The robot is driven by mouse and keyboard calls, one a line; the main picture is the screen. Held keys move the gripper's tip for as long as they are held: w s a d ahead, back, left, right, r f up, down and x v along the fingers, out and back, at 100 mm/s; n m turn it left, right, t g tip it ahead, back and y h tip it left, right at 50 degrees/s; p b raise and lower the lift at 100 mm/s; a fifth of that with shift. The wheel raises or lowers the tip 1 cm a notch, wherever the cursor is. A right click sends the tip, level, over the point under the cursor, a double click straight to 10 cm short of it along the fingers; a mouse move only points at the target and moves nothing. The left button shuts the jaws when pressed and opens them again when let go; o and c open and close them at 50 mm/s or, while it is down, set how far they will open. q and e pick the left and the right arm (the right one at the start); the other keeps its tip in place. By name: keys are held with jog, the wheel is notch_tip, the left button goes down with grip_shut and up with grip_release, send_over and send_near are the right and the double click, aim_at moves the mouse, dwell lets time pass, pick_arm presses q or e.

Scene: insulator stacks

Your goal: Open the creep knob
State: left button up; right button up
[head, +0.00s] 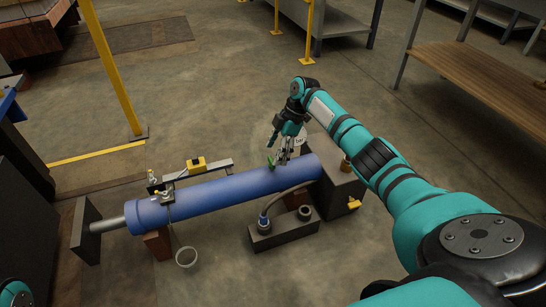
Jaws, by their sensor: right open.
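A blue cylinder (225,194) lies across the floor area, with a dark block (333,188) at its right end. My right gripper (278,150) is open above the cylinder's right part, its fingers pointing down. A small green piece (270,161) stands on the cylinder beside the fingers. A white round label or gauge (299,142) is just right of the gripper, partly hidden by it. I cannot tell which part is the creep knob, or whether the fingers touch anything. My left gripper is not in view.
Brass-coloured fittings (160,193) and a yellow box on a rail (196,163) sit by the cylinder's left part. A hose (284,196) runs to a dark box (284,233). A yellow post (112,70) rises behind left.

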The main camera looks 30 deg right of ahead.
jog(key=v, duration=0.8)
jog(key=shift+d+r, duration=0.15)
jog(key=shift+r, duration=0.2)
